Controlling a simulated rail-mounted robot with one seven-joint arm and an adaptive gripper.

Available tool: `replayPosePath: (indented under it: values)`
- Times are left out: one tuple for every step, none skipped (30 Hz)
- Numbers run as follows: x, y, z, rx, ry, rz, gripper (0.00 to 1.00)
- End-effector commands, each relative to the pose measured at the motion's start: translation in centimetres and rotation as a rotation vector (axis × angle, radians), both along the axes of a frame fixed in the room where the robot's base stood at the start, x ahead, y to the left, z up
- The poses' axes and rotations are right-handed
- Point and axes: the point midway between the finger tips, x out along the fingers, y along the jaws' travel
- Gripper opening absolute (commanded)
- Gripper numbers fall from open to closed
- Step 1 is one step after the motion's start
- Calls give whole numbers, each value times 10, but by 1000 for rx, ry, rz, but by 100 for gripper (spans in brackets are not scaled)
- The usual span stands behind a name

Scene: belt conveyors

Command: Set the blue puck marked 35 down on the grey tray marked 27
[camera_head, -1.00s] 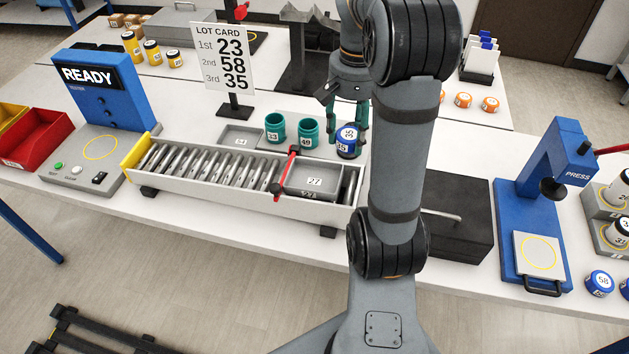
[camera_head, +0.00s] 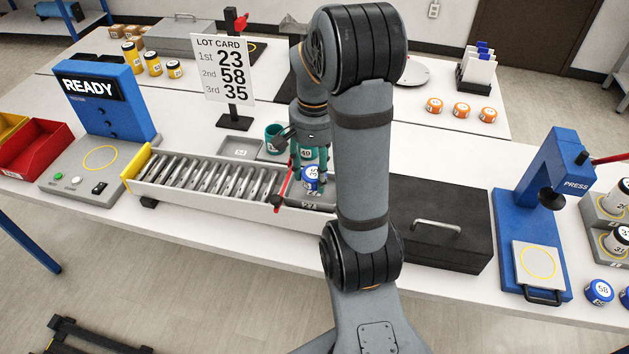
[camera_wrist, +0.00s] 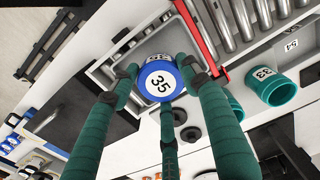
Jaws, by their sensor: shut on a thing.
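The blue puck (camera_head: 310,176) with a white top marked 35 is in my gripper (camera_head: 309,172). In the wrist view the puck (camera_wrist: 160,82) sits between the green fingers of my gripper (camera_wrist: 162,85), which are shut on it. The grey tray marked 27 (camera_head: 308,206) lies at the right end of the roller conveyor, directly below the puck. In the wrist view the tray's rim (camera_wrist: 104,68) shows around and behind the puck. I cannot tell whether the puck touches the tray floor. My arm hides the tray's right part.
A red stop bar (camera_head: 284,187) crosses the conveyor just left of the tray. Teal cups (camera_head: 273,138) and a grey tray marked 54 (camera_head: 240,148) stand behind it. A black case (camera_head: 440,226) lies to the right. The lot card (camera_head: 222,68) stands behind the conveyor.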

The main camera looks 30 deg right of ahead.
Motion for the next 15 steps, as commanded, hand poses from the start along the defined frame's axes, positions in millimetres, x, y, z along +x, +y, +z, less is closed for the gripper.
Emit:
replayPosePath:
  values:
    - [-2,1,-7,2,6,0,19]
    - [-2,0,-12,2,7,0,19]
    - [-2,0,-18,2,7,1,19]
    - [-2,0,-23,2,7,0,19]
    - [-2,0,-27,2,7,0,19]
    - [-2,0,-31,1,7,0,18]
    - [-1,0,-34,1,4,1,18]
    - [-1,0,-35,1,5,1,18]
    - [-1,0,-37,1,3,1,18]
    - [-1,0,-37,0,2,0,18]
    - [0,0,-37,0,1,0,18]
    - [0,0,-37,1,1,0,18]
    - [0,0,-37,0,1,0,18]
    - [0,0,-37,0,1,0,18]
    - [0,0,-37,0,1,0,18]
